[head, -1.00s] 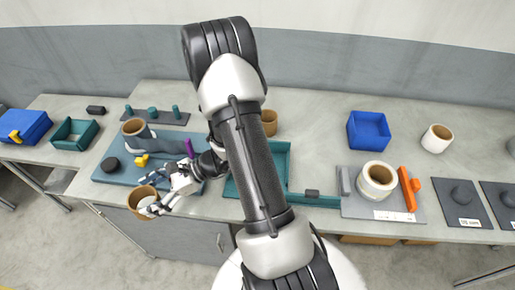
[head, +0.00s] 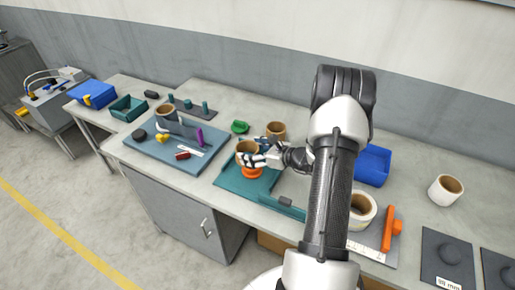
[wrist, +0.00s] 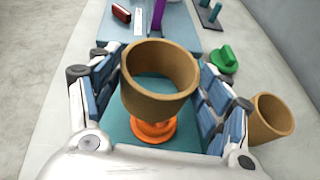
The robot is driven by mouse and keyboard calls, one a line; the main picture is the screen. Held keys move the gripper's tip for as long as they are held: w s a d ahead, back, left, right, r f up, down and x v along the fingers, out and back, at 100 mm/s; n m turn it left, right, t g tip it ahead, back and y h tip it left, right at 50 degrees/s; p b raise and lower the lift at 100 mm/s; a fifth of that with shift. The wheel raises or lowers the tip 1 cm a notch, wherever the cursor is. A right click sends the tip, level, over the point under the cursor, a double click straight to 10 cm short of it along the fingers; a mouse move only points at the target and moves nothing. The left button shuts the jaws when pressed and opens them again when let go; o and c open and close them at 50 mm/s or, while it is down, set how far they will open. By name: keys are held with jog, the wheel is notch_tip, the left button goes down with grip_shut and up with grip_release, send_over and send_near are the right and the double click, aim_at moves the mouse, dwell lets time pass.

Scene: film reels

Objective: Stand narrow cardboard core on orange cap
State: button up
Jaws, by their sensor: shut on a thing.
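The narrow cardboard core (head: 246,149) is upright in my gripper (head: 258,156), above the teal tray. In the wrist view the core (wrist: 160,102) sits between blue-padded fingers that close on its sides. The orange cap (head: 252,173) is directly under the core; it also shows in the wrist view (wrist: 153,131), partly hidden by the core's lower wall. I cannot tell whether the core touches the cap or hangs just above it.
Another cardboard core (head: 276,130) stands behind right of my gripper, close to its finger in the wrist view (wrist: 271,118). A green part (head: 239,127) lies behind. A blue mat (head: 190,168) with tools is left. The teal tray (head: 228,182) has bare room around the cap.

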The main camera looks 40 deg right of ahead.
aim_at(258, 168)
jog(key=shift+s+d, duration=0.2)
jog(key=shift+d, duration=0.65)
jog(key=shift+f+b, duration=1.75)
jog(key=shift+f, duration=1.1)
jog(key=shift+b, duration=0.35)
jog(key=shift+f+b, duration=0.5)
jog(key=shift+f, duration=0.1)
jog(key=o, duration=0.5)
jog(key=shift+o, duration=0.9)
jog(key=shift+s, duration=0.1)
